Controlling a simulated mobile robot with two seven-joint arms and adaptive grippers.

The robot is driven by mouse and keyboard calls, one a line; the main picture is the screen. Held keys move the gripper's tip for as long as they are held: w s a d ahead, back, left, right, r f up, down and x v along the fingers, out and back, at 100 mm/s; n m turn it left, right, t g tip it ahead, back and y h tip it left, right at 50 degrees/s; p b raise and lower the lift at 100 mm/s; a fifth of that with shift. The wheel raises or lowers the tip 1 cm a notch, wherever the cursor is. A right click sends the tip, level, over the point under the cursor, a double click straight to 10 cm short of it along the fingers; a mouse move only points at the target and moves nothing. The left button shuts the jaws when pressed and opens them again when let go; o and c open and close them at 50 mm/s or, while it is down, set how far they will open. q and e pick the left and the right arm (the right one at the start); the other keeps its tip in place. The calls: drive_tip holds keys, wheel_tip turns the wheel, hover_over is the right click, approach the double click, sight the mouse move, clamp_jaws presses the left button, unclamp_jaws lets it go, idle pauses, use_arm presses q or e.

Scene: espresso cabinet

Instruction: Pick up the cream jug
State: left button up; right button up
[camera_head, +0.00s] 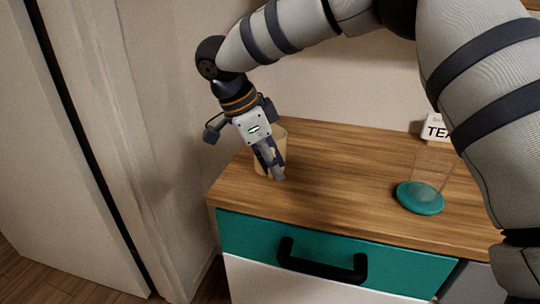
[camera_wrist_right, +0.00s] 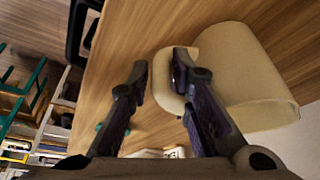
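The cream jug (camera_head: 282,141) stands on the wooden counter top near its left end, partly hidden behind my right gripper (camera_head: 273,172). In the right wrist view the jug (camera_wrist_right: 240,75) is a pale cream vessel on the right, with its handle (camera_wrist_right: 167,84) pointing left. My right gripper (camera_wrist_right: 157,72) is open there. One finger is left of the handle, apart from it; the other overlaps the handle and the jug's near side. I cannot tell whether that finger touches. My left gripper is not in view.
A clear glass (camera_head: 432,168) stands on a teal round coaster (camera_head: 420,198) to the right. A white box marked TEA (camera_head: 436,128) is behind it. The cabinet has a teal drawer (camera_head: 255,238) with a black handle (camera_head: 322,262). The wooden counter (camera_head: 345,175) between jug and coaster is clear.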

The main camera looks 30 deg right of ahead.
clamp_jaws()
drive_tip(key=shift+r, duration=0.15)
drive_tip(key=shift+r, duration=0.45)
wheel_tip(320, 180, up, 2)
drive_tip(key=shift+r, duration=0.1)
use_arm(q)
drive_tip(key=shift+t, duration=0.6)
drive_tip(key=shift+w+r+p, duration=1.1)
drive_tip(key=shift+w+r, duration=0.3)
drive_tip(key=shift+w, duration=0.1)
use_arm(e)
drive_tip(key=s+a+r, duration=0.6)
drive_tip(key=s+r, duration=0.3)
drive_tip(key=s, duration=0.3)
drive_tip(key=shift+s+r, duration=0.2)
drive_tip(key=shift+r, duration=0.15)
